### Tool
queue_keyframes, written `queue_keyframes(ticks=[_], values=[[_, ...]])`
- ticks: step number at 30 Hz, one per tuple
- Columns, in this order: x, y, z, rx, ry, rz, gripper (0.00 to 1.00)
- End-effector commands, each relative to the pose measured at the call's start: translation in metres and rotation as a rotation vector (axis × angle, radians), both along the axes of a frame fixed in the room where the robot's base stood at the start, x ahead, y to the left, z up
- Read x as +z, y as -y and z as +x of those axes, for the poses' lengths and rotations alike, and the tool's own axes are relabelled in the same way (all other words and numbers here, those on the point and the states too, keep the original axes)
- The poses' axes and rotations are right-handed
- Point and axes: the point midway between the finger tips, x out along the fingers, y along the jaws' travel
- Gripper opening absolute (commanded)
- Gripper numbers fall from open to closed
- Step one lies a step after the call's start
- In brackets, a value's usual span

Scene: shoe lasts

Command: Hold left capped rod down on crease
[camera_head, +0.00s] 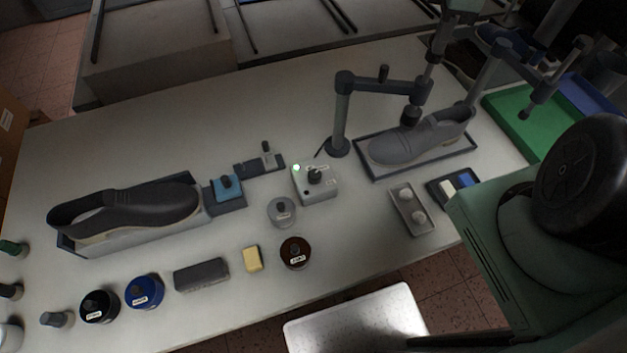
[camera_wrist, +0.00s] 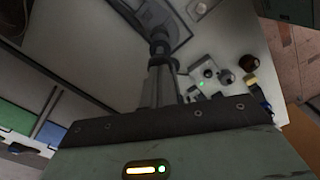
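A grey shoe (camera_head: 425,140) sits in a shallow dark-rimmed tray (camera_head: 372,172) at the right of the table. The left capped rod (camera_head: 421,90) hangs upright from a jointed arm on a post (camera_head: 341,120). Its dark cap (camera_head: 410,115) is at the top of the shoe's front, apparently touching; the crease itself cannot be made out. My gripper (camera_head: 438,42) is above the shoe, its fingers pointing down at the rod's upper part. In the wrist view the fingers (camera_wrist: 163,78) are close together around the rod. A second rod (camera_head: 538,92) hangs further right.
A black shoe (camera_head: 130,212) on a long base stands at the left. A grey box with a knob and green light (camera_head: 315,184), several round tins and a yellow block (camera_head: 252,258) lie between. A green tray (camera_head: 515,125) is at the far right. The back middle of the table is clear.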

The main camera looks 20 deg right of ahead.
Motion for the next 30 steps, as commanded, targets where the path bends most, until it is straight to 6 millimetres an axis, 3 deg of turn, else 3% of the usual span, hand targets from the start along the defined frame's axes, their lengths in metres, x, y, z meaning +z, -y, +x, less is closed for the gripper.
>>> queue_keyframes(ticks=[22,30], values=[[-0.030,0.000,0.000,-0.001,-0.002,0.001,0.00],[-0.028,0.000,0.000,-0.001,-0.001,0.000,0.00]])
